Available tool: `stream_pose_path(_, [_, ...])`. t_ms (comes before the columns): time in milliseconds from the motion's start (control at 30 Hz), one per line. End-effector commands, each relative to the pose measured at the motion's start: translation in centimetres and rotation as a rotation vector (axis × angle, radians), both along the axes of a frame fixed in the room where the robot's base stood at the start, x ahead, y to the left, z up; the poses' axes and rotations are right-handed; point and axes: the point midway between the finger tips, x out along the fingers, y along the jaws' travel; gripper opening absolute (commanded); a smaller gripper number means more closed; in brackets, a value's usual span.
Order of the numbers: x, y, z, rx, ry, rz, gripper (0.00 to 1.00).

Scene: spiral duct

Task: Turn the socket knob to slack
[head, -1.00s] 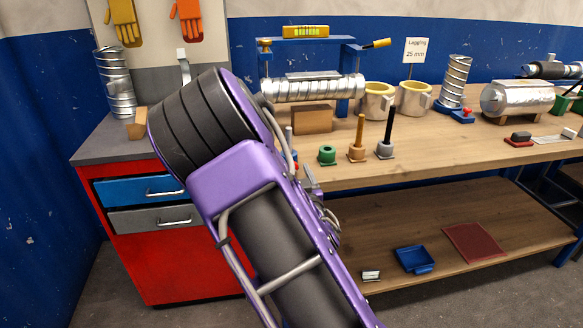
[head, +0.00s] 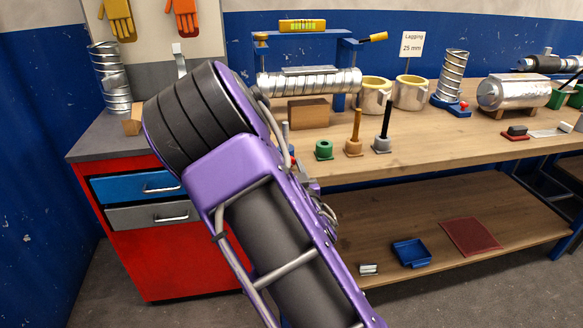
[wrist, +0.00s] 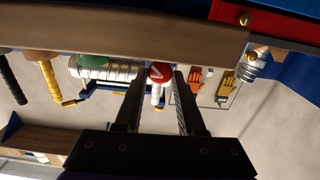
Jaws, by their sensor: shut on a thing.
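In the wrist view, which shows the scene upside down, a round red knob (wrist: 159,70) with a white mark sits between the fingertips of my gripper (wrist: 159,78). The fingers are shut on it from both sides. A pale stem or body (wrist: 157,96) shows beside the knob. The fingers hide the knob's sides, and I cannot read what its mark points to. In the head view my purple and black arm covers the knob and the gripper.
The wooden bench (head: 440,143) carries a spiral duct (head: 310,83) on a blue stand, a wooden block (head: 308,112), a green socket (head: 323,150) and two upright handled tools. A red drawer cabinet (head: 180,259) stands at left. A lower shelf (head: 360,232) holds a blue tray (head: 411,253).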

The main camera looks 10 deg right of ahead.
Motion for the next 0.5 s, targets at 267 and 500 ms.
stream_pose_path(267, [0.04, 0.03, 0.06, -0.108, -0.001, 0.000, 0.00])
stream_pose_path(500, [0.05, 0.03, 0.09, -0.279, -0.002, -0.001, 0.00])
